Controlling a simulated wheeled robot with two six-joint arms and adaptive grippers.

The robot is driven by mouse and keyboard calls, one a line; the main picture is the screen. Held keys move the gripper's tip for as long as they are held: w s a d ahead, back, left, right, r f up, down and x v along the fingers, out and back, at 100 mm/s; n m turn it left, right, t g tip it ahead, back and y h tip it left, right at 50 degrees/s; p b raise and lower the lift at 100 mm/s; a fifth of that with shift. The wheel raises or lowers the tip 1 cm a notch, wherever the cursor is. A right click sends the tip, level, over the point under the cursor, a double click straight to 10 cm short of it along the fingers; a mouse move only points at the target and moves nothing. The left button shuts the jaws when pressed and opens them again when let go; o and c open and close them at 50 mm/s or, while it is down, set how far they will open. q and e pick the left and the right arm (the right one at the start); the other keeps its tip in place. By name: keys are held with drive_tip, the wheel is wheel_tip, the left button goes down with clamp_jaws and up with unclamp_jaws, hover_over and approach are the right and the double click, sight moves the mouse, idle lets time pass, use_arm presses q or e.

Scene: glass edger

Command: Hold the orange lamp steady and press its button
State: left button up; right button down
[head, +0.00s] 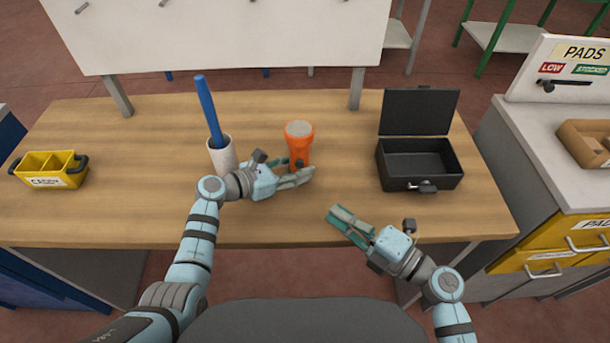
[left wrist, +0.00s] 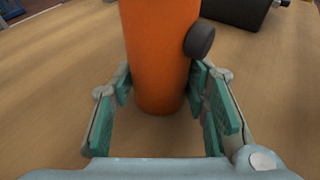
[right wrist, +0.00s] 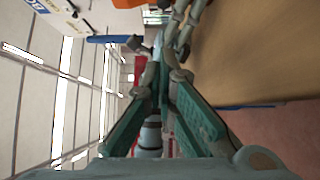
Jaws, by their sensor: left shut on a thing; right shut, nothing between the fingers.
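The orange lamp (head: 299,140) stands upright on the wooden table, its wide grey-topped head up. My left gripper (head: 296,178) is shut on its lower body from the near side. In the left wrist view the lamp (left wrist: 158,60) is between the green finger pads. A round dark button (left wrist: 199,40) sticks out on the lamp's right side, just above the right finger pad. My right gripper (head: 342,220) is shut and empty, at the table's front edge, to the right of and nearer than the lamp. In the right wrist view its fingers (right wrist: 160,85) are together.
A white cup (head: 222,158) holding a blue stick stands left of the lamp. An open black box (head: 420,165) is to the right, and a yellow caddy (head: 50,171) at far left. The table (head: 345,150) between lamp and box is clear.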

use_arm(q)
drive_tip(key=shift+f, duration=0.1)
use_arm(e)
drive_tip(key=x, duration=0.8)
drive_tip(key=shift+w+a, duration=0.15)
drive_tip(key=shift+w, duration=0.05)
drive_tip(key=w, duration=0.1)
drive_tip(key=w+a, duration=0.1)
drive_tip(key=w, duration=0.1)
drive_tip(key=shift+w, duration=0.35)
drive_tip(key=shift+w+d+f, duration=0.1)
drive_tip(key=shift+w, duration=0.3)
use_arm(q)
drive_tip(key=shift+o, duration=0.3)
use_arm(e)
drive_tip(key=shift+w, duration=0.95)
drive_tip(key=shift+s, duration=0.15)
use_arm(q)
drive_tip(key=shift+c, duration=0.2)
use_arm(e)
drive_tip(key=s, duration=0.3)
drive_tip(key=shift+s+d+f, duration=0.1)
drive_tip(key=shift+s, duration=0.3)
drive_tip(key=v, duration=1)
